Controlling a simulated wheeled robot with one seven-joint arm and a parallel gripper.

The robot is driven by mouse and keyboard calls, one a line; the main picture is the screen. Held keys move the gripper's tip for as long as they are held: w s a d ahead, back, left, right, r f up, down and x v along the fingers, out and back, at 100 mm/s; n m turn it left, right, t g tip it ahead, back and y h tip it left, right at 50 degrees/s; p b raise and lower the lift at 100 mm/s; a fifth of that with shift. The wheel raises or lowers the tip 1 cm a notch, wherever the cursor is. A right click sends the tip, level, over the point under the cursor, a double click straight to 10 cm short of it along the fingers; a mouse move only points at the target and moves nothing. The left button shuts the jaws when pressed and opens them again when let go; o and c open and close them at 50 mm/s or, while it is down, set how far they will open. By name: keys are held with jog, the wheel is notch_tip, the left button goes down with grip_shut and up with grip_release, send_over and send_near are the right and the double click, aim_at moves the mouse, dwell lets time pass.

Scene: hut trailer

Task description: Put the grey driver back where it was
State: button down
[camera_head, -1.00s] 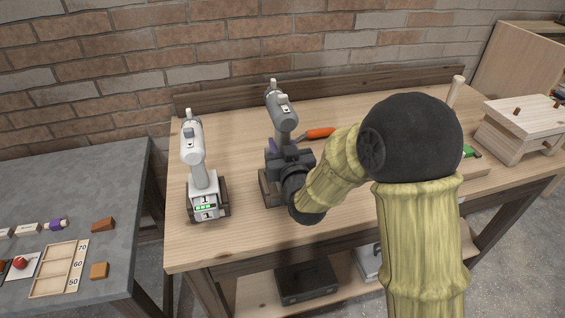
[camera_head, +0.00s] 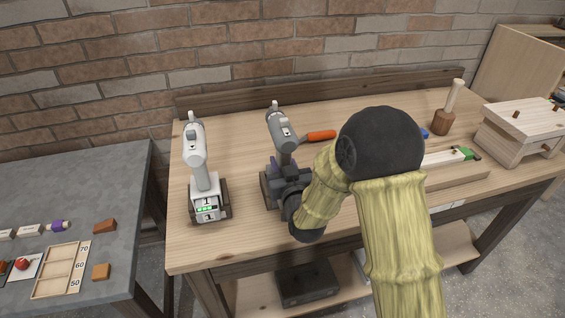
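The grey driver (camera_head: 282,132) stands upright near the middle of the workbench, its head up and its nose toward the back. My gripper (camera_head: 282,172) is around its handle and looks shut on it. The gripper and wrist hide the driver's lower end. A dark stand (camera_head: 266,190) shows at the left of the gripper, directly below the driver. I cannot tell whether the driver touches it. A similar white driver (camera_head: 197,160) stands upright in its own dark stand (camera_head: 224,196) to the left, showing a lit green display.
A wooden mallet (camera_head: 446,112), a green-ended tool (camera_head: 455,156) and a wooden vise-like block (camera_head: 520,130) are at the right. A grey table (camera_head: 90,185) stands left. Bench space (camera_head: 240,120) between the drivers is clear.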

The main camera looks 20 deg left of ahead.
jog(key=shift+r, duration=0.1)
jog(key=c, duration=1)
grip_release()
jog(key=shift+c, duration=0.2)
jog(key=b+v, duration=0.5)
jog(key=v, duration=0.4)
jog(key=shift+f, duration=0.25)
jog(key=shift+s+b, duration=0.15)
jog(key=shift+b, duration=0.25)
jog(key=b, duration=0.2)
jog(key=shift+s+d+b, duration=0.25)
jog(key=shift+b, duration=0.1)
jog(key=shift+s+b, duration=0.1)
jog(key=shift+b, duration=0.3)
